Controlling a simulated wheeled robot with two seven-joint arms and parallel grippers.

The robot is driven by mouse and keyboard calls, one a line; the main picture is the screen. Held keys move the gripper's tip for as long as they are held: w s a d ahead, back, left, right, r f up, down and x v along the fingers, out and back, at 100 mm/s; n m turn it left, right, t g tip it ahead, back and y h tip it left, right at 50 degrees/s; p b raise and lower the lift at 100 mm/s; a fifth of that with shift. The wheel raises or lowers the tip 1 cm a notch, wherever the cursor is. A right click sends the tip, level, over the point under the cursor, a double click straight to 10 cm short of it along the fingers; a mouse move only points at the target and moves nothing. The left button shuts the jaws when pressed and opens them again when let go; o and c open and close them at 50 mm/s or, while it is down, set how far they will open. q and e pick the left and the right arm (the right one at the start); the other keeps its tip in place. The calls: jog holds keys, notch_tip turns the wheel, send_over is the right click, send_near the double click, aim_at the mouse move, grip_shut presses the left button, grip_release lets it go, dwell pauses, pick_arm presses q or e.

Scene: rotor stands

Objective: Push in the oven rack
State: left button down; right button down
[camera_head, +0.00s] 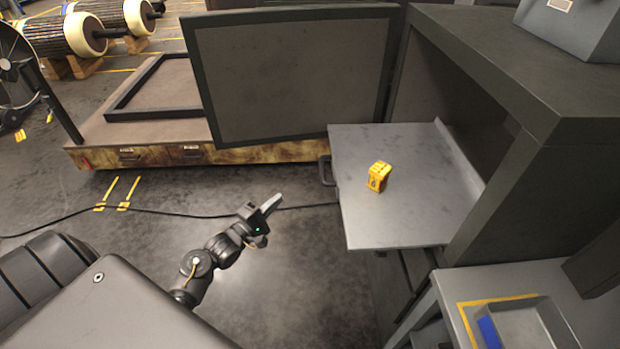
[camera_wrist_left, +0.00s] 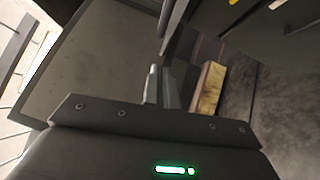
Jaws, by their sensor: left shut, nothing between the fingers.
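The oven rack (camera_head: 410,216) is a flat grey metal tray that sticks out to the left from the dark oven (camera_head: 563,75). A small yellow block-like object (camera_head: 378,176) stands on it. The oven door (camera_head: 290,75) is a dark framed panel, swung open behind the rack. My left gripper (camera_head: 271,205) is shut and empty, to the left of the rack and apart from it. In the left wrist view its fingers (camera_wrist_left: 160,88) show close together, with the door panel (camera_wrist_left: 95,62) beyond. My right gripper is not in view.
A low wooden platform (camera_head: 235,153) with a dark frame lies behind the door. A black cable (camera_head: 165,212) runs across the floor. A grey bench with a tray (camera_head: 530,325) stands at the lower right.

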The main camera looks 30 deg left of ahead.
pick_arm(q)
jog(key=d+p+x, duration=0.2)
jog(key=x, duration=1.1)
jog(key=shift+s+d, duration=0.35)
